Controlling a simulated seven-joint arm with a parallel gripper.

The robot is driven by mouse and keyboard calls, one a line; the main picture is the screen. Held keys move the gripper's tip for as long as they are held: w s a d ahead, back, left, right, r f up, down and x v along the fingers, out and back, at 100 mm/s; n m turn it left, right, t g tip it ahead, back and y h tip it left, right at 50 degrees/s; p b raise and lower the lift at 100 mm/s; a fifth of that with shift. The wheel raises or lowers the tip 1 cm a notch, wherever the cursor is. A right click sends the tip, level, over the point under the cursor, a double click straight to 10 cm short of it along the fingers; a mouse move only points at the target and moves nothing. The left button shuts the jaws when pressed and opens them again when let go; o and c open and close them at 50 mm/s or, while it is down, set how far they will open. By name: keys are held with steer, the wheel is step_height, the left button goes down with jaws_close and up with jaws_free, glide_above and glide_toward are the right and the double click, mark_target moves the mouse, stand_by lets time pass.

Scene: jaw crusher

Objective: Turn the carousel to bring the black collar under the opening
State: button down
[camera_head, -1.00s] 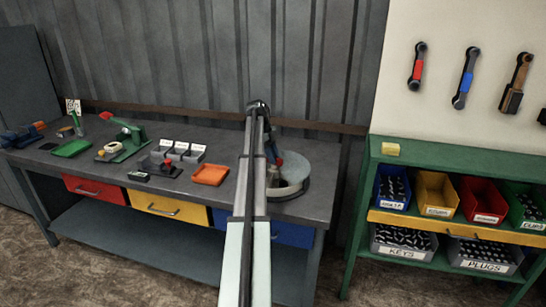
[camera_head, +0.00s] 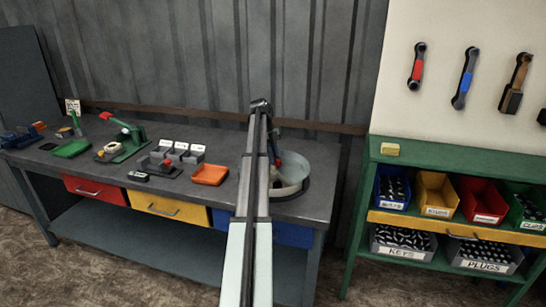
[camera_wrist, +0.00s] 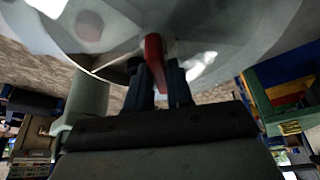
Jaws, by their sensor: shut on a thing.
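The carousel (camera_head: 312,163) is a pale grey round drum at the right end of the workbench, partly hidden behind my arm. In the wrist view its pale, translucent round surface (camera_wrist: 225,30) fills the top of the picture, with blurred shapes showing on it. My gripper (camera_wrist: 156,72) has dark blue fingers on both sides of a red handle (camera_wrist: 154,47) at the carousel's edge and is shut on it. In the head view my arm mostly hides the gripper. I cannot make out the black collar or the opening.
The grey workbench (camera_head: 100,178) holds an orange tray (camera_head: 210,174), a green tray (camera_head: 72,148), a green press (camera_head: 132,138) and small grey bins (camera_head: 180,150) left of my arm. A green shelf (camera_head: 440,165) with coloured bins stands close on the right.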

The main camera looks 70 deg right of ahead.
stand_by(0.3)
steer(key=c, duration=1.1)
jaws_free()
